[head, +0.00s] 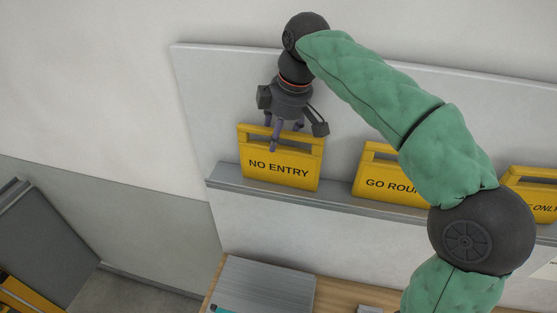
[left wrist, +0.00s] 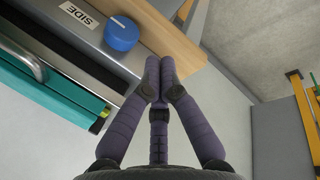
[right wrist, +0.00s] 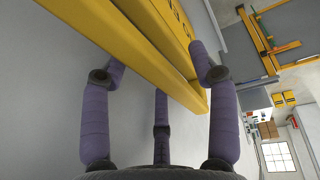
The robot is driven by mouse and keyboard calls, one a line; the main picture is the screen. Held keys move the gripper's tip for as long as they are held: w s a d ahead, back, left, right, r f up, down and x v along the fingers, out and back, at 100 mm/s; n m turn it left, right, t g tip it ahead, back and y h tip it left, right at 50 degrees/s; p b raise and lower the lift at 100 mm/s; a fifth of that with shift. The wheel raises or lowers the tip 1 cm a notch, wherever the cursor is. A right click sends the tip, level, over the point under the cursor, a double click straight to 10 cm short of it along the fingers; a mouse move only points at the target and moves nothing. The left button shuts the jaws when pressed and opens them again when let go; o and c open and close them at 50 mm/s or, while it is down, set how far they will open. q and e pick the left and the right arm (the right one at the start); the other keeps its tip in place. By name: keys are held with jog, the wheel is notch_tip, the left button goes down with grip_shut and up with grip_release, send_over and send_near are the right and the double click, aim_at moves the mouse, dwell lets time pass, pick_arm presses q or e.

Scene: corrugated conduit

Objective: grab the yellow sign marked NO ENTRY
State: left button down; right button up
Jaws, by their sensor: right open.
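The yellow NO ENTRY sign (head: 279,172) stands on a grey ledge against the wall panel, with a handle slot near its top. My right gripper (head: 274,135) hangs over its top edge, fingers pointing down. In the right wrist view the yellow sign (right wrist: 135,45) crosses between the spread fingers of my right gripper (right wrist: 158,75), which are open. Whether a finger touches it I cannot tell. My left gripper shows only in the left wrist view (left wrist: 160,85); its fingertips are together with nothing visible between them.
A GO ROUND-type sign (head: 378,182), partly hidden by my right arm, and another yellow sign (head: 535,190) stand farther right on the ledge (head: 335,201). Below is a wooden-topped bench (head: 338,296). A blue knob (left wrist: 122,31) and SIDE label (left wrist: 78,14) show near my left gripper.

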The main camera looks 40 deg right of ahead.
jog(key=shift+s+r, duration=0.1)
jog(key=shift+s, duration=0.15)
jog(key=c, duration=1.1)
jog(key=shift+w, duration=0.15)
grip_shut()
jog(key=shift+r, duration=0.15)
